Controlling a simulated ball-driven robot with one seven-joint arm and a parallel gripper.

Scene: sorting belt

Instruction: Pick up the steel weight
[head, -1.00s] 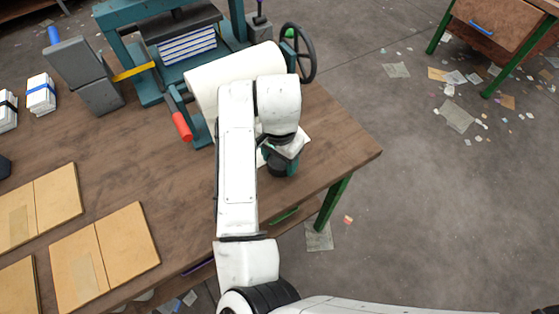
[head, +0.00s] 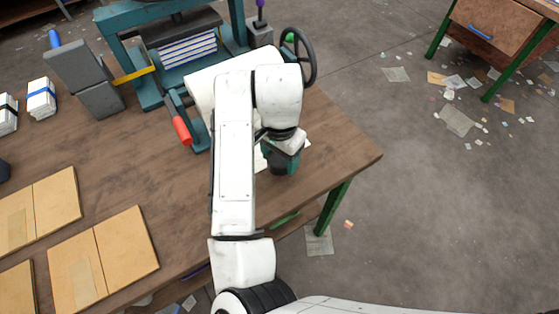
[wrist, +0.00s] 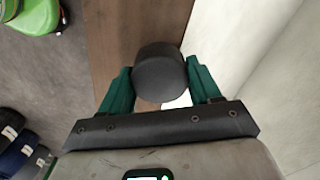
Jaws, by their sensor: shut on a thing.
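The steel weight (wrist: 160,78) is a dark grey, short cylinder with a round top. In the wrist view it sits between the two green fingers of my gripper (wrist: 159,92), which is shut on it. In the head view my gripper (head: 285,158) is above the right part of the wooden table (head: 335,150), and the dark weight (head: 278,169) shows just below the fingers. My arm hides part of this area. I cannot tell whether the weight touches the table.
A white paper roll (head: 205,92) and a teal press (head: 135,60) with a red handle (head: 182,130) stand close behind. A handwheel (head: 302,55) is at the roll's right end. Tan boards (head: 125,250) lie at left. Open floor lies right of the table.

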